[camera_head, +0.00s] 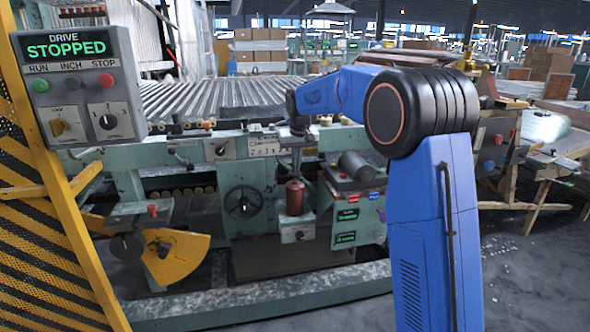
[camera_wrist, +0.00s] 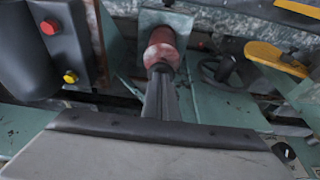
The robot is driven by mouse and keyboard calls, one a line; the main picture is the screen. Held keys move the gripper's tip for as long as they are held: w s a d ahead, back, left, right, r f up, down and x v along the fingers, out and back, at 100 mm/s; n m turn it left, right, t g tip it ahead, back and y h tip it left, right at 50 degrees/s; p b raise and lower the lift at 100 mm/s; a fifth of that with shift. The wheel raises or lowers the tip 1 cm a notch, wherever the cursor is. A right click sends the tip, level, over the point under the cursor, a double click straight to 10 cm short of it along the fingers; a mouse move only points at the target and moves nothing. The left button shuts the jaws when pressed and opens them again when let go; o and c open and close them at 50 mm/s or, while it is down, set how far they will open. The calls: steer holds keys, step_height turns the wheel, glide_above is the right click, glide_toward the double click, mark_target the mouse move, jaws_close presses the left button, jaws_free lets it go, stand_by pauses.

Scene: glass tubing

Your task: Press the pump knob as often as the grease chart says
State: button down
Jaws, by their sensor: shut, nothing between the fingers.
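A dark red cylinder (camera_head: 294,198), which looks like the grease pump, stands on a grey bracket on the green machine. It also shows in the wrist view (camera_wrist: 163,44), at the top centre. My gripper (camera_head: 297,172) points down right above it, with its fingers together and empty. In the wrist view my fingertips (camera_wrist: 160,72) overlap the near end of the red pump; I cannot tell whether they touch it. The knob itself is not clearly distinct from the pump top. A small white plate (camera_head: 265,147) with dark marks on the machine's beam may be the grease chart; I cannot read it.
A control box (camera_head: 73,62) reading "DRIVE STOPPED" hangs at left by a yellow guard (camera_head: 45,200). A handwheel (camera_head: 243,202) is left of the pump. A panel (camera_head: 347,217) with green displays and a dark cylinder (camera_head: 357,166) are right of it.

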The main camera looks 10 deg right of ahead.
steer(key=v, duration=1.2)
steer(key=shift+w+r, duration=0.2)
steer(key=shift+w, duration=0.1)
